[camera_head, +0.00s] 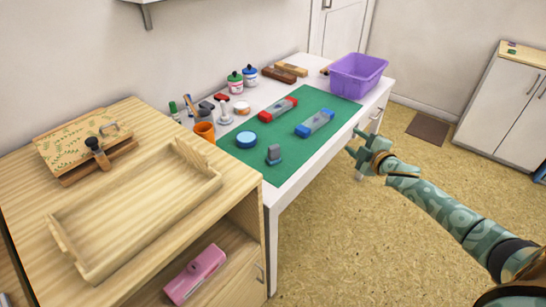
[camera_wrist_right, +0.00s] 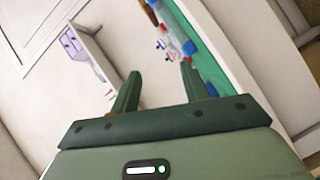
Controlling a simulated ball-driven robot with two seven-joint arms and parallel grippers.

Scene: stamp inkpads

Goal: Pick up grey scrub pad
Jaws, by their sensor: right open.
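A small grey block with an upright grip (camera_head: 274,154) stands on the near part of the green mat (camera_head: 283,121); it looks like the grey scrub pad, though it could be a stamp. Another dark grey item (camera_head: 206,108) sits among the things at the table's wall side. My right gripper (camera_head: 354,143) is open and empty beside the table's right edge, well apart from the grey block. Its two fingers also show spread in the right wrist view (camera_wrist_right: 160,70), with nothing between them. My left gripper is out of view.
On the mat are a round blue tin (camera_head: 246,140), a red-ended inkpad (camera_head: 278,109) and a blue-ended inkpad (camera_head: 315,123). An orange cup (camera_head: 204,131) stands at left, a purple bin (camera_head: 357,75) at the far end. A wooden tray (camera_head: 72,246) lies on the nearer cabinet.

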